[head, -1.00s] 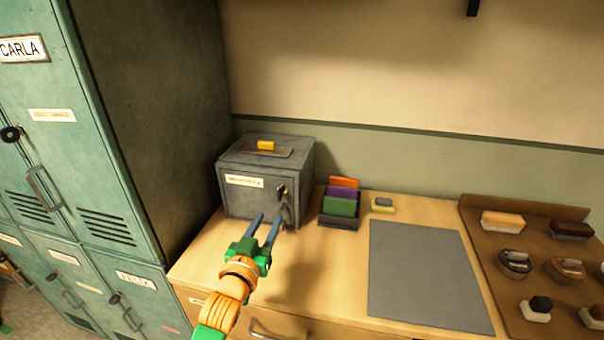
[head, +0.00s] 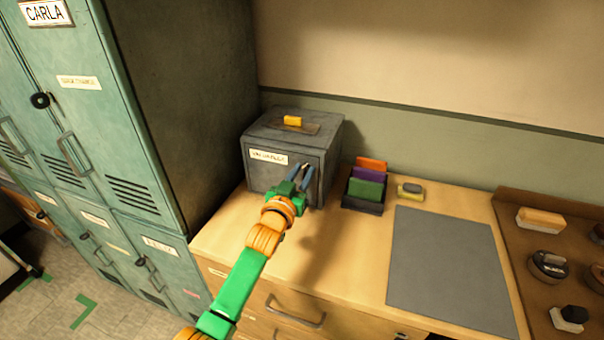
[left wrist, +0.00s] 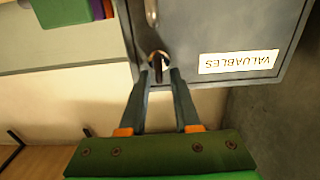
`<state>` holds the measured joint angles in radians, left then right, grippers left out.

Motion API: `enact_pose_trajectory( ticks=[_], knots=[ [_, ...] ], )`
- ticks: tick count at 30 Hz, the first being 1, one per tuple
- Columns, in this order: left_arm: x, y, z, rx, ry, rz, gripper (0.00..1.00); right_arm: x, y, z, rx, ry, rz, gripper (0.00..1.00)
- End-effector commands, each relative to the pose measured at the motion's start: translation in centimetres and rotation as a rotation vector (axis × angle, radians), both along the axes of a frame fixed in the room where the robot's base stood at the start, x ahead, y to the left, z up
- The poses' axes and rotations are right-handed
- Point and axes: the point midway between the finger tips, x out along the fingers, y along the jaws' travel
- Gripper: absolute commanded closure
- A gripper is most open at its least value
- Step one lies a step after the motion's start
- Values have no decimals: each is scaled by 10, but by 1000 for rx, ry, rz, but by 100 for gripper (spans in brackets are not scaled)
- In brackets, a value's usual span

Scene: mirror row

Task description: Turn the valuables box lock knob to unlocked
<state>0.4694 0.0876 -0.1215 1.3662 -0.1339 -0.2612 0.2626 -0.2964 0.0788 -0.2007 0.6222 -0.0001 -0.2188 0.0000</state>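The valuables box (head: 292,137) is a grey metal box on the wooden counter, with a label and a yellow piece on its lid. In the left wrist view its front (left wrist: 190,30) and "VALUABLES" label show upside down. Its lock knob (left wrist: 158,60) has a brass-coloured rim and a dark middle. My left gripper (head: 304,169) is at the box front. In the left wrist view its fingertips (left wrist: 160,73) lie one on each side of the knob, with a gap between them; I see no firm grip. In the head view the gripper hides the knob. My right gripper is not in view.
A dark holder (head: 362,203) with coloured cards stands right of the box, near a small yellow-and-grey block (head: 410,191). A grey mat (head: 450,265) lies on the counter. Green lockers (head: 110,130) stand at the left. A brown tray (head: 515,205) holds brushes and tins.

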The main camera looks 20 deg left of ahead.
Motion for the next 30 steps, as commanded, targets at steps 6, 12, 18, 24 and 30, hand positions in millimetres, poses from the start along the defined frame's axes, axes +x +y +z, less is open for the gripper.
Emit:
enact_pose_trajectory(
  ticks=[6, 12, 18, 24, 30],
  knots=[
    [0, 0, 0, 0, 0, 0, 100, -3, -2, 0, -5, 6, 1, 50],
    [0, 0, -1, 3, 1, 0, 100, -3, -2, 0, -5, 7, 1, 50],
    [0, 0, -1, 48, 0, 1, 100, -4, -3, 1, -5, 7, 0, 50],
    [0, -2, -1, 172, -2, 0, 100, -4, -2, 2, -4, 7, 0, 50],
    [0, -4, -2, 354, -8, 1, 100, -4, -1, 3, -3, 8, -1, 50]
  ],
)
